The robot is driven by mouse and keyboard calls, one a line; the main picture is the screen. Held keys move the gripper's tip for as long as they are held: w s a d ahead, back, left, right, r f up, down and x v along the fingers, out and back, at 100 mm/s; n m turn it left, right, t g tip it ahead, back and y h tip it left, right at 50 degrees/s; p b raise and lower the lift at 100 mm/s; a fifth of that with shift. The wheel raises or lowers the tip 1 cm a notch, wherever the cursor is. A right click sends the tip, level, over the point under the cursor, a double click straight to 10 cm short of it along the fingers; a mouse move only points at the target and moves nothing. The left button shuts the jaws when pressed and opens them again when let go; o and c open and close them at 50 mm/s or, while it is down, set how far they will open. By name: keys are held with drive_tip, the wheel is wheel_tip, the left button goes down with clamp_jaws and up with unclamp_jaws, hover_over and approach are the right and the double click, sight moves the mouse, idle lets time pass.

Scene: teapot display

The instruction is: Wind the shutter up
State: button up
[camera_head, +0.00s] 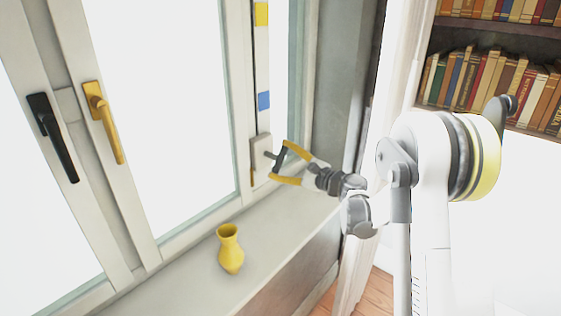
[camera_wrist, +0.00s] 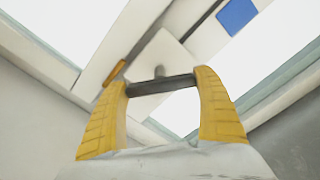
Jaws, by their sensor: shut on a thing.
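A white winder box (camera_head: 260,153) is mounted on the window frame at the right; it also shows in the wrist view (camera_wrist: 152,50). A dark crank handle (camera_wrist: 160,85) sticks out from it on a short stem. My gripper (camera_head: 283,163) has its yellow fingers on both ends of the dark handle bar, and in the wrist view (camera_wrist: 163,88) the bar spans between them. Above the box, a strip carries a blue square (camera_head: 263,100) and a yellow square (camera_head: 261,14). I cannot make out the shutter itself against the bright panes.
A yellow vase (camera_head: 230,249) stands on the windowsill (camera_head: 190,283), left of and below my gripper. A gold window handle (camera_head: 103,122) and a black one (camera_head: 53,137) are on the frames at left. A bookshelf (camera_head: 492,78) and a white curtain (camera_head: 405,50) are at right.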

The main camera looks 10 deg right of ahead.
drive_tip(key=shift+m, duration=1.5)
drive_tip(key=o, duration=1.1)
drive_tip(key=shift+s+d, duration=0.1)
drive_tip(key=v, duration=1.2)
